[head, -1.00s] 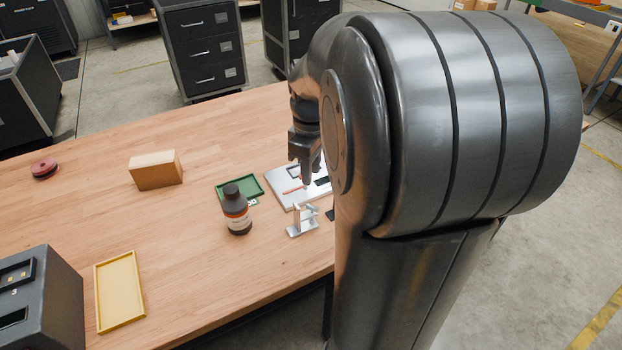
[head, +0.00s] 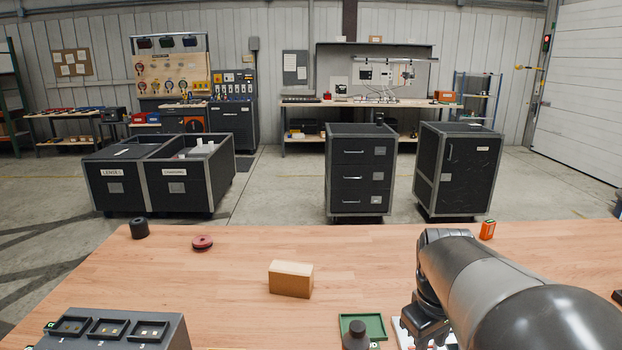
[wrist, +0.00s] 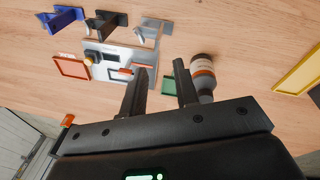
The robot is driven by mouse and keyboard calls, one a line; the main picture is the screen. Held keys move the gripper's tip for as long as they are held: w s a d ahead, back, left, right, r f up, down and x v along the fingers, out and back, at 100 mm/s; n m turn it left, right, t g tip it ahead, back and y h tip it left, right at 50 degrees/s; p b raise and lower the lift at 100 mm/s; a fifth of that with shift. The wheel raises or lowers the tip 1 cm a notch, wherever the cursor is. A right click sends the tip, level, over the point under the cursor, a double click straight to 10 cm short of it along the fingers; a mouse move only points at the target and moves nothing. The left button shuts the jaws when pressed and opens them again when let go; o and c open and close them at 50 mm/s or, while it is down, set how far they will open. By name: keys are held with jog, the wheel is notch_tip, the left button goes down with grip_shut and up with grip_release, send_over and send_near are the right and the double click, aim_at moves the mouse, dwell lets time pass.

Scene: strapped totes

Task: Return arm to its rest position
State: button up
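My gripper (wrist: 160,92) is open in the wrist view, its two dark fingers apart with nothing held between them. It hangs over the wooden table, with the white board (wrist: 98,52) beyond its fingers. In the head view my gripper (head: 428,335) is low at the right, partly cut off by the bottom edge. My arm (head: 490,290) reaches in from the lower right corner and hides part of the table.
The green tray (head: 374,322), dark bottle cap (head: 356,336), cardboard box (head: 291,279), red disc (head: 202,243) and orange item (head: 488,230) are on the table (head: 160,290). Several brackets (wrist: 150,30) and a yellow tray (wrist: 298,75) show in the wrist view. The table's left middle is mostly clear.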

jog(key=s+a+r+m+t+y, duration=0.1)
jog(key=s+a+m+t, duration=0.3)
jog(key=s, duration=0.5)
jog(key=shift+s+a+r, duration=0.25)
jog(key=shift+a+r, duration=0.5)
jog(key=shift+a, duration=0.5)
